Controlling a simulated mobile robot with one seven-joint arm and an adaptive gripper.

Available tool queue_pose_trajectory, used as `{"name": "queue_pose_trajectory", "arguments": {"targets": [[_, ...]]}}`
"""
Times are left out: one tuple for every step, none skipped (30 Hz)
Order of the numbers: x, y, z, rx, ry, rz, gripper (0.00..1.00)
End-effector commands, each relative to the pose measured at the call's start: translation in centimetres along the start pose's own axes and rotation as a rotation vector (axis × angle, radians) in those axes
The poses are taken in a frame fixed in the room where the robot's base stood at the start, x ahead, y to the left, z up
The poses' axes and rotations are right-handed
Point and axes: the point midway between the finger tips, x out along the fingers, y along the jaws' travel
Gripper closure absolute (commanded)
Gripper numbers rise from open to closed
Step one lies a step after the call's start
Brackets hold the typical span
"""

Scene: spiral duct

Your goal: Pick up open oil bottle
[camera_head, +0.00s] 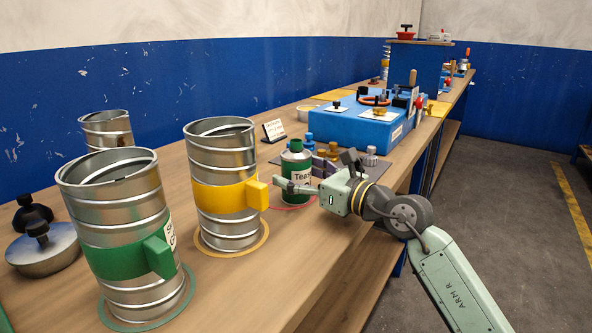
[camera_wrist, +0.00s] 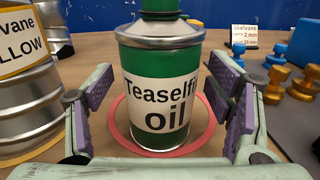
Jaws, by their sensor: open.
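The oil bottle (camera_head: 297,171) is a green can with a silver shoulder and a white label, standing upright on the bench inside a red ring. In the wrist view the bottle (camera_wrist: 161,90) stands between my two finger pads, its label reading "Teaselfi… oil" facing me. My gripper (camera_wrist: 160,115) is open, with a purple pad on each side of the bottle and a visible gap on both sides. In the head view my gripper (camera_head: 315,185) reaches in from the right at the bottle's height. The bottle's top is cut off in the wrist view.
A spiral duct with a yellow band (camera_head: 224,195) stands just left of the bottle. Another with a green band (camera_head: 120,245) stands nearer. Blue and gold knobs (camera_wrist: 277,80) lie to the right on a dark mat. A blue box (camera_head: 365,122) sits behind. A small sign (camera_head: 274,131) stands behind the bottle.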

Motion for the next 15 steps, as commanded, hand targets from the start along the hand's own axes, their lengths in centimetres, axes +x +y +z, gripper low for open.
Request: {"name": "queue_pose_trajectory", "arguments": {"targets": [[0.31,-0.01,0.08,0.0,0.0,0.0,0.26],[0.41,-0.01,0.04,-0.001,0.0,0.0,0.26],[0.48,-0.01,0.0,-0.001,0.0,0.0,0.26],[0.49,-0.01,-0.03,-0.001,0.0,-0.001,0.26],[0.49,-0.01,-0.04,-0.001,0.0,-0.001,0.26],[0.47,-0.01,-0.05,-0.001,0.0,-0.001,0.26],[0.47,-0.01,-0.05,-0.001,0.0,-0.001,0.26],[0.46,-0.01,-0.05,-0.001,0.0,-0.001,0.26],[0.46,-0.01,-0.05,-0.001,0.0,-0.001,0.28],[0.45,0.0,-0.05,-0.001,0.0,0.0,0.3],[0.45,0.0,-0.04,-0.001,0.0,0.0,0.32],[0.45,0.0,-0.04,-0.001,0.0,0.0,0.34],[0.44,0.0,-0.04,-0.001,0.0,0.0,0.36],[0.44,0.0,-0.04,0.0,0.0,0.0,0.38],[0.44,0.0,-0.04,-0.001,0.0,0.0,0.41]]}}
